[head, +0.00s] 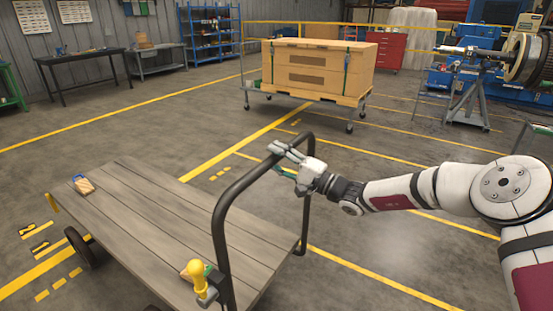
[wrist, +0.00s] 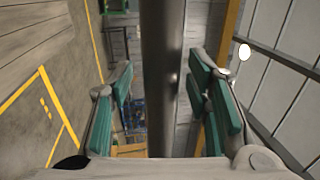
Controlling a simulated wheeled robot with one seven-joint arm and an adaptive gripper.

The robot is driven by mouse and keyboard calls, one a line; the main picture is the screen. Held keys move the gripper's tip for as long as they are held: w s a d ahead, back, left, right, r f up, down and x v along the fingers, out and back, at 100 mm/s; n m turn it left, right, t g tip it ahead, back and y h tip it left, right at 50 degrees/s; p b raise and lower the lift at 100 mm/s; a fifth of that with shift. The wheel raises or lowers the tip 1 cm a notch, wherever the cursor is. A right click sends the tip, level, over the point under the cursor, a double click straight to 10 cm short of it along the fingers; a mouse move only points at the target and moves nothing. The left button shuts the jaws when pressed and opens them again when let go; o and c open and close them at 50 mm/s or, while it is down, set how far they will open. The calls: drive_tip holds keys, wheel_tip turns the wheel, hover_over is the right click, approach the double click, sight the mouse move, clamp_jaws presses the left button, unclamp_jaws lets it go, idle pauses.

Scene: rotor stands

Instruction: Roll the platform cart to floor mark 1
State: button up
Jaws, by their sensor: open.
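The platform cart (head: 150,215) has a grey plank deck and stands at the lower left in the head view. Its black tube handle (head: 219,225) rises at the deck's right end. My gripper (head: 284,155) is at the upper part of this handle, near its far corner. In the wrist view the dark handle tube (wrist: 162,70) runs between the two green-padded fingers, with gaps on both sides. My gripper is open around the tube. Yellow floor markings (head: 40,248) lie left of the cart; I cannot read a number on them. More short yellow dashes (head: 220,174) lie beyond the deck.
A yellow knob (head: 197,272) is by the handle's near post. A small item (head: 83,184) lies on the deck. A second cart with a large wooden crate (head: 318,70) stands behind. A rotor stand (head: 478,95) is at the back right. Floor left of the crate is clear.

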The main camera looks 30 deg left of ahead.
drive_tip(key=d+f, duration=0.2)
drive_tip(key=d, duration=0.9)
drive_tip(key=shift+s+d+f, duration=0.2)
drive_tip(key=shift+d, duration=0.15)
drive_tip(key=s+d+r+n+g+h+p, duration=0.1)
drive_tip(key=s+d+r+n+g+h, duration=0.15)
drive_tip(key=s+d+r+h, duration=0.4)
drive_tip(key=s+d+r+n+g+h+p, duration=0.1)
drive_tip(key=s+d+r+n+g+h, duration=0.15)
drive_tip(key=s, duration=0.65)
drive_tip(key=s+d+r+m+t+h+p, duration=0.1)
drive_tip(key=s+d+r+t+h, duration=0.1)
drive_tip(key=s+d, duration=0.5)
drive_tip(key=s+d+r+m+t+h+p, duration=0.1)
drive_tip(key=s+d+h, duration=0.4)
drive_tip(key=d, duration=1)
drive_tip(key=s+d+r+m+t+h+p, duration=0.2)
drive_tip(key=s+d+r+t+h, duration=0.2)
drive_tip(key=s+d, duration=0.6)
drive_tip(key=shift+d+r+m+t, duration=0.3)
drive_tip(key=shift+d+r+t, duration=0.45)
drive_tip(key=shift+d, duration=0.2)
